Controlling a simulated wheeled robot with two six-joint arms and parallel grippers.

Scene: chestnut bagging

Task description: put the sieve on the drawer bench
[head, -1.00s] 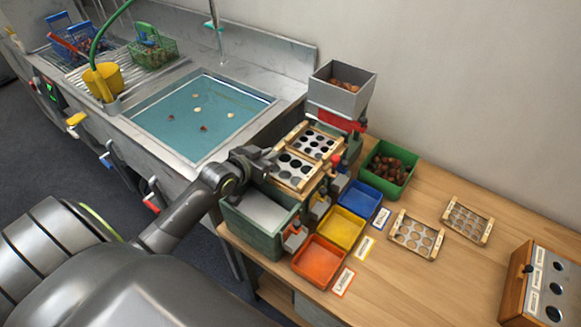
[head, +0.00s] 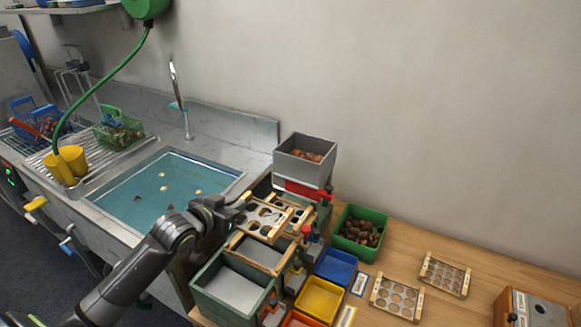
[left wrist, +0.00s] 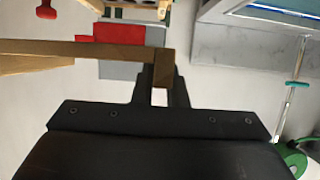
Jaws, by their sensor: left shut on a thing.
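My left gripper (head: 240,210) is shut on the wooden frame of a sieve (head: 264,220) with large holes. It holds the sieve above the sorting stand, over an open wooden frame (head: 232,243) with a grey inside. In the left wrist view the sieve's wooden bar (left wrist: 100,48) sits at the fingertips (left wrist: 160,85). Another sieve (head: 298,215) shows partly behind the held one. Two more sieves lie on the wooden bench top (head: 395,258), one nearer (head: 397,298) and one farther (head: 445,274). My right gripper is not in view.
A grey hopper (head: 304,160) with chestnuts stands behind the stand. A green bin of chestnuts (head: 361,229), blue (head: 335,267) and yellow (head: 320,298) trays stand to its right. A wooden box (head: 532,308) is at far right. The sink (head: 165,190) is left.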

